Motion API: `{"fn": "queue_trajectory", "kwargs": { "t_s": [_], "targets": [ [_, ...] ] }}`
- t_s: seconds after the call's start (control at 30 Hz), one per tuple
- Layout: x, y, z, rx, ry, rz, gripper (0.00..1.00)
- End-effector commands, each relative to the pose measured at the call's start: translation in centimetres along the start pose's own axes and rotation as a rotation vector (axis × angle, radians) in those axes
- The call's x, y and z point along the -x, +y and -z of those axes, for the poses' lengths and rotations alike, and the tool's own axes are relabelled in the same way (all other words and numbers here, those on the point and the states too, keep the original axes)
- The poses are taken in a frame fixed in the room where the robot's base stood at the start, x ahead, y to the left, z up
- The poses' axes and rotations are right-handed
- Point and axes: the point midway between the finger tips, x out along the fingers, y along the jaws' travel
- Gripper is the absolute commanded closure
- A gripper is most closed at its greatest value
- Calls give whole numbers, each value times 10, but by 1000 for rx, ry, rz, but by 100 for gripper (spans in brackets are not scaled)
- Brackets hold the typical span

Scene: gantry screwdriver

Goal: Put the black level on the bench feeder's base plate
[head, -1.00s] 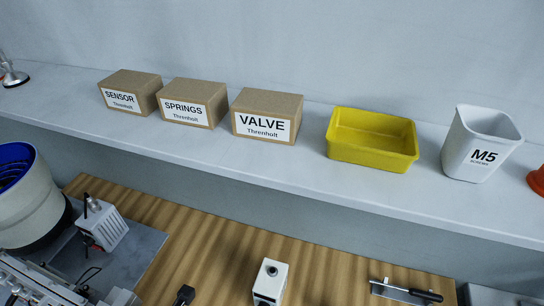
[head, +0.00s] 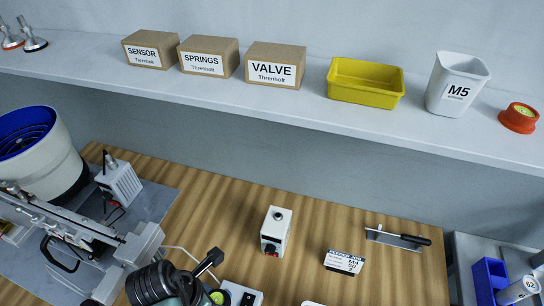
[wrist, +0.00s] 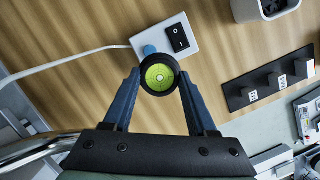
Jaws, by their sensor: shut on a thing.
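The black level (wrist: 159,75) is a round bubble level with a black rim and a yellow-green face. In the wrist view it is between the fingertips of my gripper (wrist: 158,82), which is shut on it, face towards the camera. In the head view the level (head: 217,297) shows partly at the bottom edge, mostly hidden. The bench feeder (head: 42,155) is a pale drum with a blue bowl at the left. It stands on a grey base plate (head: 157,203), which has bare surface to the right of the drum.
A grey linear track (head: 70,232) and a small white box unit (head: 120,183) stand on the plate. A white switch box (wrist: 178,36) is by the level. A white device (head: 276,231), card (head: 344,262) and black-handled tool (head: 398,238) are farther right. An orange level (head: 519,117) is on the shelf.

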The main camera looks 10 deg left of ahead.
Motion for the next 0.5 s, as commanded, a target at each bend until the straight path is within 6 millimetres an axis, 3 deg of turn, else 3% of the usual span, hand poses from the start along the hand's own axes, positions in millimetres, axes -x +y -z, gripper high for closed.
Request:
{"fn": "queue_trajectory", "kwargs": {
  "t_s": [0.27,0.4,0.5],
  "targets": [
    [0,-19,-74,-548,3,148,100],
    [-1,-44,-115,-986,7,272,100],
    [-3,-64,-134,-1299,7,362,100]
  ]
}}
